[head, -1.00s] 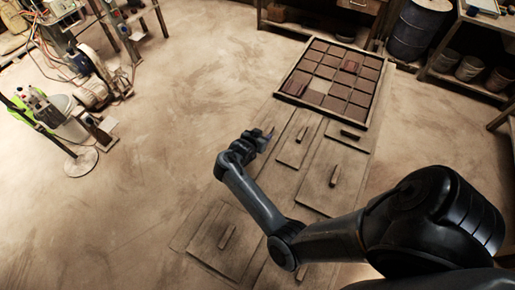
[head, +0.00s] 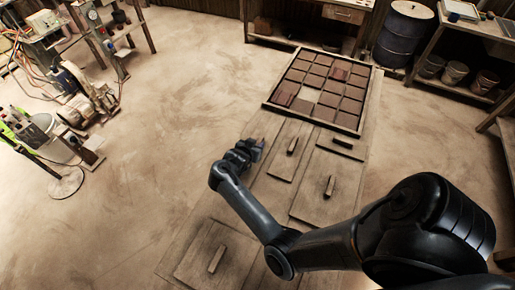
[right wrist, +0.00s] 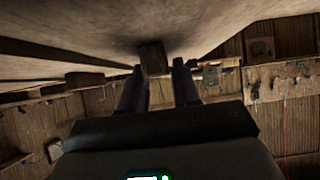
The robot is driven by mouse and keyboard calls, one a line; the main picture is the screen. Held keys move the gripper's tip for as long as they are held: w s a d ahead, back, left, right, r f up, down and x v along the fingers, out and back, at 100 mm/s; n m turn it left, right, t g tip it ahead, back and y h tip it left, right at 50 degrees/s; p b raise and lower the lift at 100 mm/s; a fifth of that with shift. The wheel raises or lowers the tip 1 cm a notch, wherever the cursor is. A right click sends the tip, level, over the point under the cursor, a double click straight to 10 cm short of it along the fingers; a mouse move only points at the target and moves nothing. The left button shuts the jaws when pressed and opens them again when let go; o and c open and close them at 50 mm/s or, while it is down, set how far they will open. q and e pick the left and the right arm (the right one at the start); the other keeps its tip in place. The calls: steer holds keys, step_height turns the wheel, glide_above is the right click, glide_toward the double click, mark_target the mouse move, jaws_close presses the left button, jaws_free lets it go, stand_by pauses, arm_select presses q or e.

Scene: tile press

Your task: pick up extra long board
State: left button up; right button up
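Several flat wooden boards with upright block handles lie in a row on the floor. One small board (head: 281,163) has a light handle (head: 292,145), and a longer board (head: 313,206) to its right has its own handle (head: 329,186). Another board (head: 195,262) lies at the near left. I cannot tell which is the extra long one. My right gripper (head: 260,146) is low, left of the small board's handle. In the right wrist view its fingers (right wrist: 160,70) are apart, with a wooden block handle (right wrist: 153,57) at the gap between the tips. My left gripper is not in view.
A wooden tray of brown square tiles (head: 268,104) lies beyond the boards, with one pale gap. A blue drum (head: 403,35) and shelving stand at the back right. Machinery (head: 92,93) and a round-based stand (head: 66,183) are at the left.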

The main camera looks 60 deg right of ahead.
jaws_close()
steer(key=shift+r, duration=0.2)
